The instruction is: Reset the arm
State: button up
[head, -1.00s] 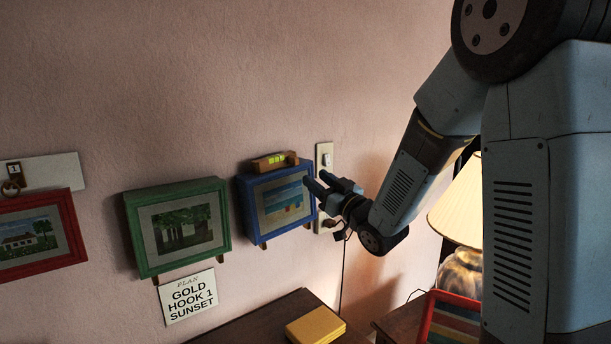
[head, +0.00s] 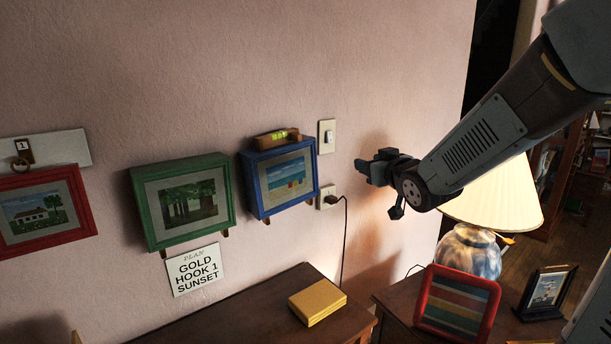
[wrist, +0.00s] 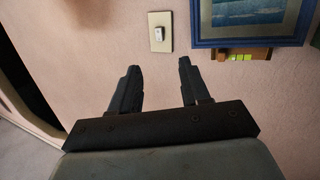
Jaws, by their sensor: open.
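My gripper (head: 376,168) is open and empty. In the head view it is held in the air to the right of the blue-framed beach picture (head: 286,183), apart from it and from the wall. In the wrist view my gripper (wrist: 155,88) shows two dark fingers spread apart with nothing between them. My arm reaches in from the upper right, over the lamp.
A green-framed picture (head: 186,205) and a red-framed picture (head: 43,213) hang to the left. A lamp (head: 497,198) stands below my arm. A yellow box (head: 317,302) sits on the cabinet.

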jog(key=s+d+m+g+h, duration=0.3)
jog(key=s+d+g+h, duration=0.3)
jog(key=s, duration=0.6)
jog(key=s+d+f+m+g+y, duration=0.1)
jog(key=s+g, duration=0.3)
jog(key=s, duration=1.1)
jog(key=shift+s+d+f+m, duration=0.2)
jog(key=shift+s+f+m, duration=0.2)
jog(key=shift+f, duration=0.45)
